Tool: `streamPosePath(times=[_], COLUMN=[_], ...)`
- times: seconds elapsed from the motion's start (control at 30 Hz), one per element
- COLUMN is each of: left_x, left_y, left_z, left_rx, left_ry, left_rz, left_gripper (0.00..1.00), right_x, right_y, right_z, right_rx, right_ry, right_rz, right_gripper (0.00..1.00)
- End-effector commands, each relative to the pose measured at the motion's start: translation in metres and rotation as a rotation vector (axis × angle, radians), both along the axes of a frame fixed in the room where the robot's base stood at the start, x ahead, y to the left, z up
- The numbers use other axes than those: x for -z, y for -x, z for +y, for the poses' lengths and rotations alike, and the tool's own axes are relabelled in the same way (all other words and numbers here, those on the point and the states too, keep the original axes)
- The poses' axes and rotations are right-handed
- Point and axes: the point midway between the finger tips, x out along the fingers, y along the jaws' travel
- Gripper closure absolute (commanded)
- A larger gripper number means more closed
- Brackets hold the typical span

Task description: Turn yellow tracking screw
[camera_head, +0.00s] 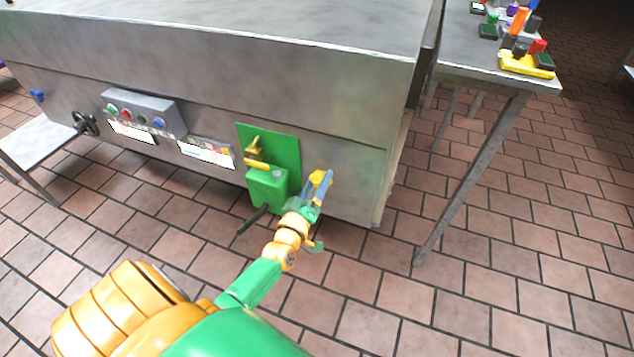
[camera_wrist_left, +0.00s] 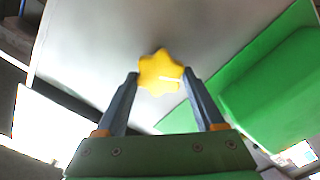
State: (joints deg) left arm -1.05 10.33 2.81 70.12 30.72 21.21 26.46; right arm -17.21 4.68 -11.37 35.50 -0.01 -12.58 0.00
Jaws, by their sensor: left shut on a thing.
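The yellow tracking screw (camera_head: 319,178) is a star-shaped knob on the lower right of the grey machine's front panel. In the left wrist view the knob (camera_wrist_left: 161,72) sits between the fingertips, with a pale metal surface behind it. My left gripper (camera_head: 318,185) is shut on the knob, with one blue-grey finger on each side; the fingers also show in the left wrist view (camera_wrist_left: 160,82). The screw's shaft is hidden behind the knob. My right gripper is not in view.
A green box (camera_head: 267,186) on a green plate (camera_head: 286,141), with brass fittings, is just left of the knob. A button panel (camera_head: 144,112) is further left. A table (camera_head: 463,50) with several small objects stands right. The tiled floor (camera_head: 350,300) is open in front.

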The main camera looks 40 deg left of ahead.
Motion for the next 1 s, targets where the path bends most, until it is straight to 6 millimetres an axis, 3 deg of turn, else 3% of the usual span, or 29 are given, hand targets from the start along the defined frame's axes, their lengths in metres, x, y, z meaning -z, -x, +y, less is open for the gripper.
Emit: streamPosePath(times=[0.17,0.2,0.3,0.57,0.8,1.0], left_x=[0.001,0.001,0.001,0.000,0.000,0.001], left_y=[0.000,0.000,0.000,0.005,0.053,0.070], left_z=[0.000,0.000,0.000,-0.001,-0.013,-0.017], left_rx=[0.001,0.001,0.001,0.000,0.000,0.001], left_ry=[0.002,0.002,0.001,0.003,0.003,0.002], left_rz=[0.003,0.003,0.002,0.002,0.005,0.002], left_gripper=[0.85,0.24,0.00,0.00,0.00,0.00], right_x=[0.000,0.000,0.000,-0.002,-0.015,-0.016], right_y=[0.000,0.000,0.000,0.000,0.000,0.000], right_z=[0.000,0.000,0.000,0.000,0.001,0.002], right_rx=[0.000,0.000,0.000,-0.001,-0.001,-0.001], right_ry=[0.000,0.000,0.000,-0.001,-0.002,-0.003], right_rz=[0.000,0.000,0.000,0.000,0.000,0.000], right_gripper=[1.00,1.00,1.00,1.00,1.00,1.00])
